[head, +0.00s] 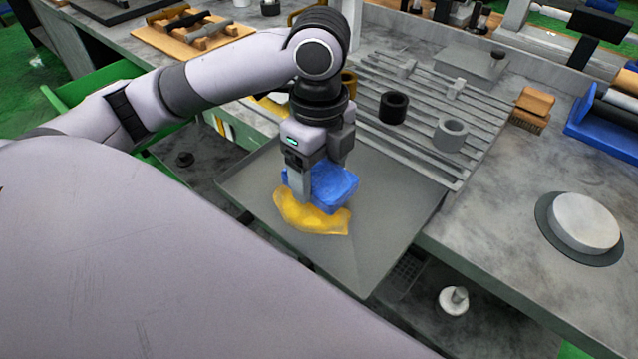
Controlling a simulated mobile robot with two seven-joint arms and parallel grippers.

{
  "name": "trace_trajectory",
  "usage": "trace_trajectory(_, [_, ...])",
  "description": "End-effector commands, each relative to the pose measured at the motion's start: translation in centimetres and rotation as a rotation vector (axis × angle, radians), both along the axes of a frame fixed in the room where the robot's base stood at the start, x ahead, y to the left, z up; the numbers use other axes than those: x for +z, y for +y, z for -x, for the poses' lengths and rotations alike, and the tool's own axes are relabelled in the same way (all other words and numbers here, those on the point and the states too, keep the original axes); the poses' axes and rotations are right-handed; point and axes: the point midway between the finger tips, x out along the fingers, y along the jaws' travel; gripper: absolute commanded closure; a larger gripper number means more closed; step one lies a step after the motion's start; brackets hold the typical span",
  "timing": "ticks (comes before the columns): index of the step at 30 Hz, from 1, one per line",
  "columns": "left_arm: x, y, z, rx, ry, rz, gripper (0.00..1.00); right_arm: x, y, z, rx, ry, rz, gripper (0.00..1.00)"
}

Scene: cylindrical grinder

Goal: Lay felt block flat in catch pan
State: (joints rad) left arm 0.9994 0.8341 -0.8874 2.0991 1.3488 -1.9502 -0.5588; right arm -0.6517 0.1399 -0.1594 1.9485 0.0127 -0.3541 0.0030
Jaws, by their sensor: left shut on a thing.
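My left gripper (319,176) points down over the grey catch pan (395,215) and is shut on a blue block, which looks like the felt block (335,188). The near finger covers part of the block's left side, and the far finger is mostly hidden. The block looks slightly tilted. A crumpled yellow cloth-like piece (310,217) lies in the pan just below and in front of the block, partly overlapped by it. I cannot tell whether the two touch. My right gripper is out of view.
Behind the pan is a slotted machine table with a black ring (393,107) and a grey ring (450,134). A wooden brush (532,108) stands right of it. A round pale disc (584,222) sits on the right bench. The pan's right side is bare.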

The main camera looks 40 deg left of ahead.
Motion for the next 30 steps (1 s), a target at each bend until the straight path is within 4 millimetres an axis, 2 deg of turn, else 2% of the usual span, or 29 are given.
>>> trace_trajectory(3, [-2.1, 0.0, 0.1, 0.000, 0.006, -0.001, 0.56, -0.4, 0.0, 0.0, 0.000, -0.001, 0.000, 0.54])
trace_trajectory(6, [-3.3, 0.1, 0.1, 0.000, 0.003, -0.001, 0.56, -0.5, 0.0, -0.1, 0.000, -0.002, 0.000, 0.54])
trace_trajectory(17, [-3.6, 0.0, 0.1, 0.000, 0.003, 0.000, 0.56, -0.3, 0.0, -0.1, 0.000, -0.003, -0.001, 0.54])
trace_trajectory(18, [-3.6, 0.0, 0.0, 0.000, 0.002, 0.000, 0.17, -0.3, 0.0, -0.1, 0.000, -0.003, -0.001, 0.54])
trace_trajectory(20, [-3.6, 0.0, 0.0, 0.000, 0.002, 0.000, 0.01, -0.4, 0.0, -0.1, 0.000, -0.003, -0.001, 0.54])
trace_trajectory(30, [-3.4, 0.0, 0.0, -0.001, 0.001, -0.001, 0.01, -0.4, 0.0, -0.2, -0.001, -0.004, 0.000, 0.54])
